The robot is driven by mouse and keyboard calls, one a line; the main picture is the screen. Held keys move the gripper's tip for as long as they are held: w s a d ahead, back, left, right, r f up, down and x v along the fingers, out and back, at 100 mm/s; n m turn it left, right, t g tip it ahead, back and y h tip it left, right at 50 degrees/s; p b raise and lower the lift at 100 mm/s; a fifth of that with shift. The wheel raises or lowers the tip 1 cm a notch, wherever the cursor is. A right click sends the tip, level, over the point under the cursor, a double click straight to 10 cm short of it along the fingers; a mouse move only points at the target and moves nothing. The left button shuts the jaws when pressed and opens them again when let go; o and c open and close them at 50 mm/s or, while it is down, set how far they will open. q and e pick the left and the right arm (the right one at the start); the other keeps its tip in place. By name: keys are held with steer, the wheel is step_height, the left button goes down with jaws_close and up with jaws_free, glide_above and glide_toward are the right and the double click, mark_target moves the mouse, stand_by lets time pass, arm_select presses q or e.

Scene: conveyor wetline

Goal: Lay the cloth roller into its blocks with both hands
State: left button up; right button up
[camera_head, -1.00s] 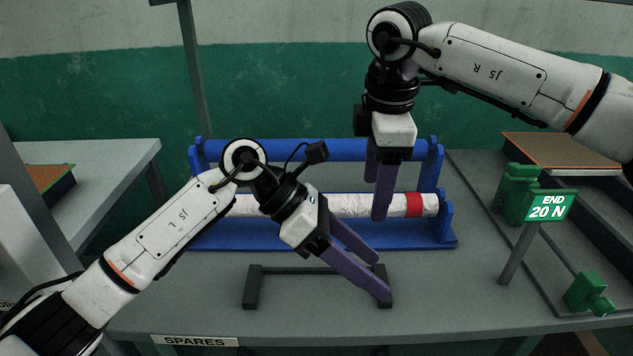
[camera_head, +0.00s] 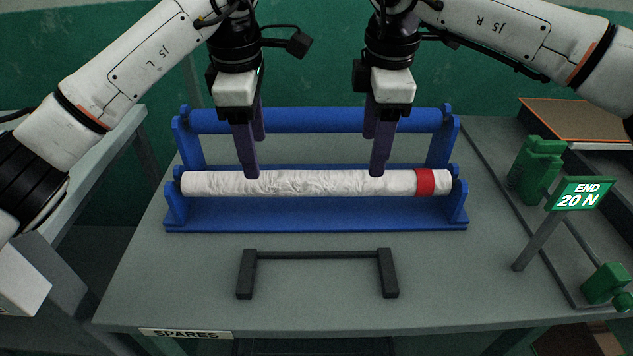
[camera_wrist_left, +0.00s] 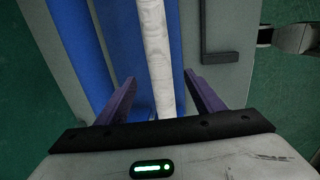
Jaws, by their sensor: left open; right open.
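The white cloth roller (camera_head: 310,184) with a red band near its right end lies level across the blue stand (camera_head: 320,215), its ends at the front uprights. My left gripper (camera_head: 255,157) is open, fingers down, above the left part of the roller. In the left wrist view the roller (camera_wrist_left: 156,50) runs between its two open fingers (camera_wrist_left: 157,100). My right gripper (camera_head: 373,156) is open, fingers down, above the right part of the roller, with its front fingertip overlapping the roller in the picture. Contact at either gripper cannot be told.
A blue bar (camera_head: 320,121) runs behind the roller, between taller uprights. A low black bracket (camera_head: 318,255) with two end blocks sits on the grey table in front. A green "END 20 N" sign (camera_head: 580,194) and green fittings stand at right. The front table is otherwise clear.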

mark_target(261, 177)
arm_select(q)
steer(key=f, duration=0.5)
steer(key=w+f, duration=0.1)
steer(key=f, duration=0.2)
steer(key=shift+w+f, duration=0.1)
steer(key=shift+f, duration=0.2)
arm_select(e)
steer(key=f, duration=0.5)
steer(key=w+f, duration=0.1)
steer(key=f, duration=0.2)
steer(key=shift+w+f, duration=0.1)
steer(key=shift+f, duration=0.25)
arm_select(q)
steer(key=c, duration=1.6)
arm_select(e)
steer(key=shift+r, duration=0.1)
steer(key=c, duration=1.6)
